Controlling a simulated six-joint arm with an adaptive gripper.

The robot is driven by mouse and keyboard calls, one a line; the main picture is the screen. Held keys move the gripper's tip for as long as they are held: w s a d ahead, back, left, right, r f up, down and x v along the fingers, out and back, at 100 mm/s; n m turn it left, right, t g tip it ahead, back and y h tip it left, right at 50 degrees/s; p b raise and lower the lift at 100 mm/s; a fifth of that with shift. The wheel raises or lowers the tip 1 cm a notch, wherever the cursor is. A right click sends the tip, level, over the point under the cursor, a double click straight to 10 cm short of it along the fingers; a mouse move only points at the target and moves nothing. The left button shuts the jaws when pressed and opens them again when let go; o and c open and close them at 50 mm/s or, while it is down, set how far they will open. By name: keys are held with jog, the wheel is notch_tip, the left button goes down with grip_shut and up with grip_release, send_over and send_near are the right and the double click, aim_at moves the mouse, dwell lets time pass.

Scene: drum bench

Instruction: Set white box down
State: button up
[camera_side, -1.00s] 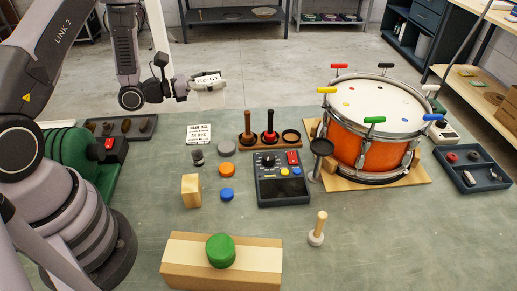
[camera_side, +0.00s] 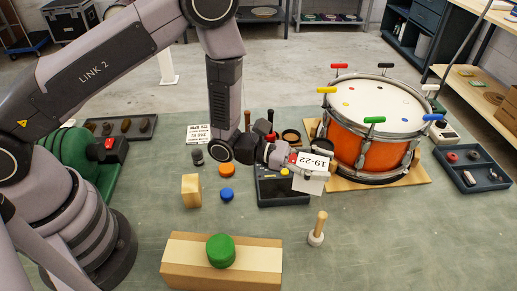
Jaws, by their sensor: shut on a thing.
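The white box (camera_side: 310,185) is in the grasp of my gripper (camera_side: 299,166), in front of the drum and at the right edge of the dark control unit. A white face marked with dark digits shows just above its lower part. My gripper is shut on the box; its fingertips are mostly hidden. The box appears to be held above the bench, but I cannot tell how high.
The orange drum (camera_side: 372,130) stands close behind on a wooden board. The control unit (camera_side: 275,192) is partly hidden under my gripper. The bench's front right is clear.

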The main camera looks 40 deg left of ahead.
jog(key=w+d+f, duration=0.2)
jog(key=w+f, duration=0.1)
jog(key=w+d+f, duration=0.3)
jog(key=w, duration=0.1)
jog(key=w+d+f, duration=0.3)
jog(key=f, duration=0.1)
jog(key=shift+w+d, duration=0.2)
jog(key=shift+f, duration=1.35)
jog(key=shift+f, duration=0.1)
jog(key=o, duration=1.3)
